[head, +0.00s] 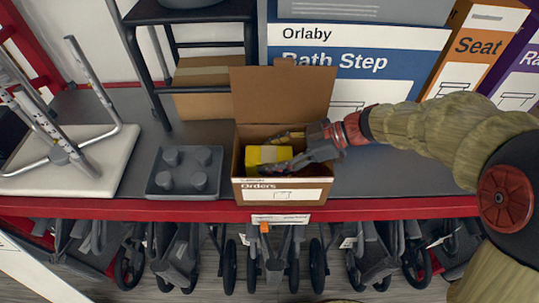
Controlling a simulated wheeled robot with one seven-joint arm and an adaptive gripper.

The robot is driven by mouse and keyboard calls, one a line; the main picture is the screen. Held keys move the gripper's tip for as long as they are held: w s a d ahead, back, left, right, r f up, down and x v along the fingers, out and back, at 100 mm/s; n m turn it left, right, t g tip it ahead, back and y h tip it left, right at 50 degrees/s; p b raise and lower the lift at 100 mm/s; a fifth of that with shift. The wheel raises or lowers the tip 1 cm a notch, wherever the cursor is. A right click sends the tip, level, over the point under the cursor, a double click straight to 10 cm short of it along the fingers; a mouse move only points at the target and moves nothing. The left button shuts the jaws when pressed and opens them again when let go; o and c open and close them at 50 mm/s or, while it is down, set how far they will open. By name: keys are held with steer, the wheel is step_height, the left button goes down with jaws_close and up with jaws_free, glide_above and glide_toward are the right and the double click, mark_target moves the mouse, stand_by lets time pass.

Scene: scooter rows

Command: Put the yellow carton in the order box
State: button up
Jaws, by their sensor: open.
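The order box (284,194) is a brown cardboard box marked "Orders", standing on the shelf near its front edge with its back flap raised. The yellow carton (268,155) shows in the box opening, toward its left side. My gripper (272,153) reaches in from the right, low over the box, with its fingers beside the carton. The jaws are open around or next to the carton; I cannot tell whether they touch it. The carton's lower part is hidden by the box's front wall.
A grey tray with round knobs (185,172) sits left of the box. A white seat with metal legs (75,160) and a black step frame (190,45) stand farther left and behind. Large cartons (355,60) line the back. Folded walkers hang below the red shelf edge (150,209).

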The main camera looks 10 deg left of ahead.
steer(key=v, duration=1.1)
steer(key=shift+d+p, duration=0.4)
steer(key=shift+p, duration=0.05)
steer(key=shift+r, duration=0.15)
